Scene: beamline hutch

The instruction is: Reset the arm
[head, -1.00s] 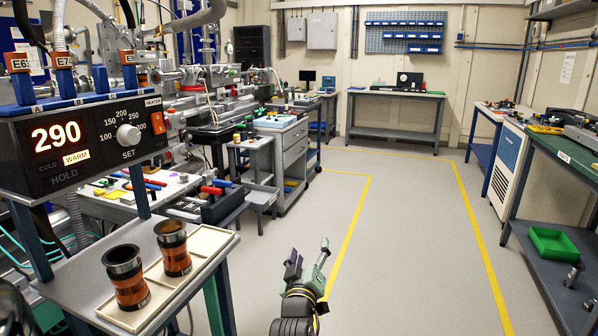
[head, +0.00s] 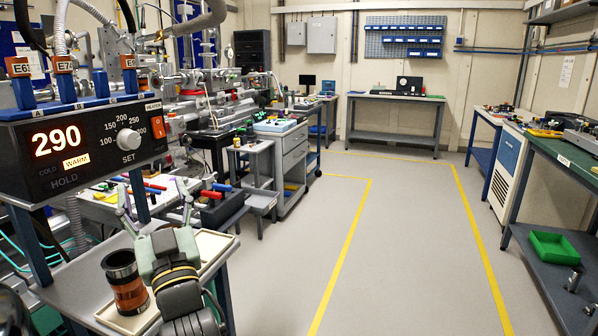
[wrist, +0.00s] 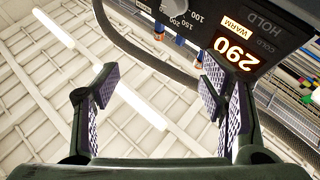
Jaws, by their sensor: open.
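My gripper (head: 155,205) is at the lower left of the head view, over the cream tray (head: 213,247) on the grey side table. Its fingers point up and away and are spread apart. In the wrist view my gripper (wrist: 160,100) is open, with nothing between its pads. The wrist view looks up at the ceiling, with the control box at the upper right. My arm reaches in from the bottom of the head view and covers part of the tray. One copper-banded cylinder (head: 126,281) stands on the tray left of my arm; a second one is hidden from view.
A cluttered bench with red- and blue-handled tools (head: 215,190) lies beyond. The grey floor (head: 400,240) on the right is clear. A green bin (head: 553,247) sits on the right shelf.

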